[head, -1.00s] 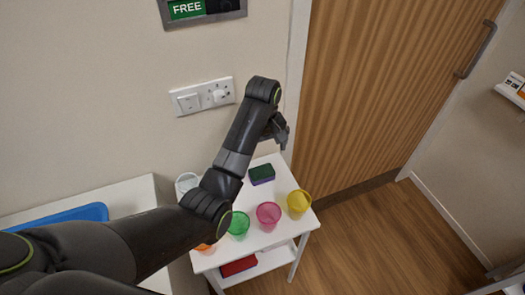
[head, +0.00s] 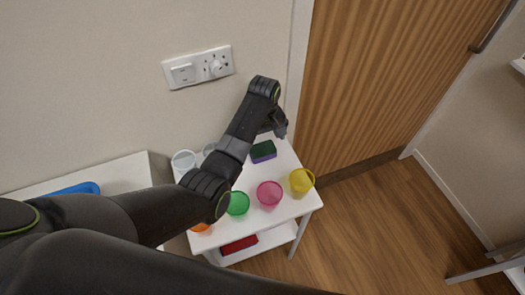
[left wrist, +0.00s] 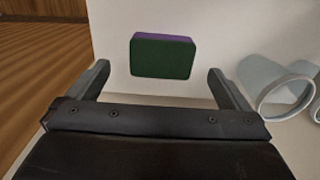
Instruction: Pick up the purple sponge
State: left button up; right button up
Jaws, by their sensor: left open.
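The purple sponge (head: 263,151) lies on the small white table (head: 284,207) near its back edge. Its upper face is dark green and purple shows along its side. In the left wrist view the sponge (left wrist: 162,58) is ahead of my left gripper (left wrist: 159,78), between the lines of its two spread fingers, with nothing held. In the head view my left gripper (head: 281,129) hangs just above and to the right of the sponge, apart from it. My right gripper is out of view.
Green (head: 238,204), pink (head: 269,194) and yellow (head: 301,181) cups stand along the table front; an orange cup (head: 201,227) is partly hidden. Clear cups (head: 184,161) stand at back left. A red item (head: 238,244) lies on the lower shelf. A wall and wooden door (head: 390,75) are behind.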

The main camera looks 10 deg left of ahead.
aim_at(262, 149)
pick_arm(q)
jog(key=shift+a+f, duration=0.1)
jog(key=shift+f, duration=0.8)
notch_tip(262, 149, down, 3)
jog(key=shift+a+f+p, duration=0.1)
jog(key=shift+a+p, duration=0.05)
jog(key=shift+p, duration=0.15)
jog(key=shift+w+f, duration=0.1)
jog(key=shift+f, duration=0.4)
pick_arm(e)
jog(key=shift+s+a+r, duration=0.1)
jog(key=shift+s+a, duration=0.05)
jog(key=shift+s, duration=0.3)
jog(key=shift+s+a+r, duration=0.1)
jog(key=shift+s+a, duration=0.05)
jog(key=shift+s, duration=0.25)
pick_arm(q)
jog(key=shift+c, duration=0.3)
jog(key=c, duration=1)
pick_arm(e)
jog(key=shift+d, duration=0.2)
pick_arm(q)
jog(key=shift+r, duration=0.1)
